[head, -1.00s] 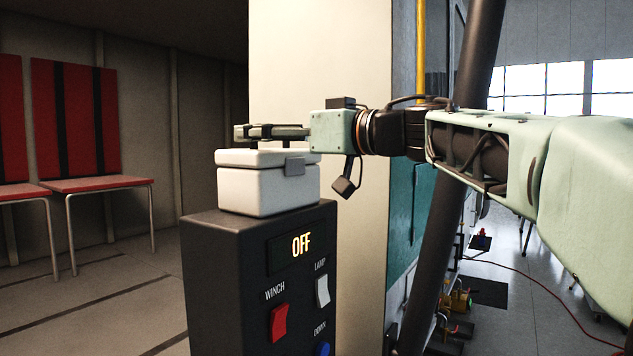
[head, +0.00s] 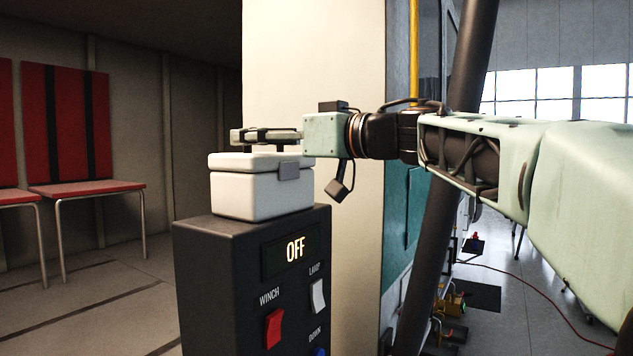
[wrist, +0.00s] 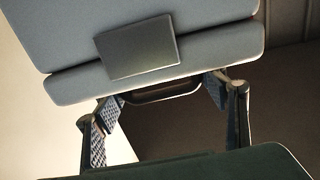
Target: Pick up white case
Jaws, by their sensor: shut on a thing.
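The white case (head: 261,195), a box with a lid and a grey latch (head: 289,170), sits upright on top of the dark control box. My gripper (head: 265,135) is level just above the lid, reaching in from the right. In the wrist view, the case (wrist: 215,55) fills the top of the picture with its latch, and a dark handle (wrist: 165,93) shows at its edge. My fingertips (wrist: 163,97) stand on either side of this handle, closed on the case. The exact contact is hard to see.
The dark control box (head: 215,285) has an OFF display, a red winch switch and a white lamp switch. A pale pillar (head: 355,260) stands close behind it. A dark slanted pole (head: 445,215) is behind my arm. Red chairs (head: 85,187) stand at the left wall.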

